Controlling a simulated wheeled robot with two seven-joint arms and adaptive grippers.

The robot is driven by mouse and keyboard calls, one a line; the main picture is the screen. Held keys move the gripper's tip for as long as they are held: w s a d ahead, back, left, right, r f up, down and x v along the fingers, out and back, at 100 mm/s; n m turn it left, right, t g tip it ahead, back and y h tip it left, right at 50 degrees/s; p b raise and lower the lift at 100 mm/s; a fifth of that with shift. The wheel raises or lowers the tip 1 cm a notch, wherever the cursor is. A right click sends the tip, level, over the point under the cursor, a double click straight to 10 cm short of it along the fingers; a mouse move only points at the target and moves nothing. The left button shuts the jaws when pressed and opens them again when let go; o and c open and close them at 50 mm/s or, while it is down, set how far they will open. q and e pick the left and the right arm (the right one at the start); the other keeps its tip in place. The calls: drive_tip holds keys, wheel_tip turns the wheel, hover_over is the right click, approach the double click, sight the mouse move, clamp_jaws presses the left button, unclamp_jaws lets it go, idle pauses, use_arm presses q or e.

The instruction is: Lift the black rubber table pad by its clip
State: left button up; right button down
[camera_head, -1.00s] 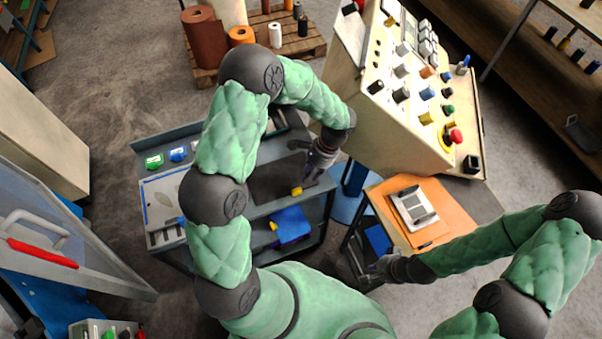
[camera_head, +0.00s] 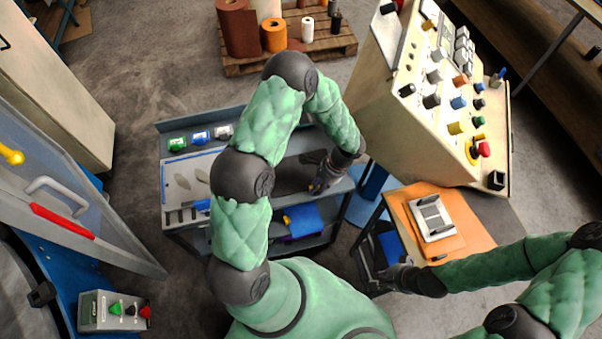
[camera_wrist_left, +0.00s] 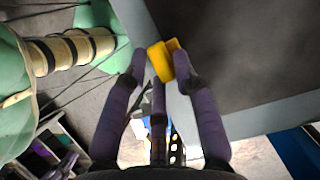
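The black rubber table pad (camera_head: 290,179) lies flat on the grey cart top in the head view. In the left wrist view the pad (camera_wrist_left: 240,45) fills the upper right. Its yellow clip (camera_wrist_left: 160,62) sits at the pad's edge, between the fingertips of my left gripper (camera_wrist_left: 159,72). In the head view my left gripper (camera_head: 322,181) points down at the pad's right front part and covers most of the clip. The fingers are around the clip, but whether they are shut on it is unclear. My right gripper (camera_head: 391,277) is beside the small wooden-topped table, away from the pad; its fingers are unclear.
The cart (camera_head: 180,210) holds coloured items along its back and a blue item (camera_head: 304,220) on its lower shelf. A control console (camera_head: 430,110) stands close on the right. A wooden-topped table (camera_head: 465,240) carries a grey device (camera_head: 432,217). A glazed door (camera_head: 60,190) is at left.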

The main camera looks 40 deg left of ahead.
use_arm(q)
drive_tip(key=shift+s+f, duration=0.1)
drive_tip(key=shift+f, duration=0.05)
clamp_jaws()
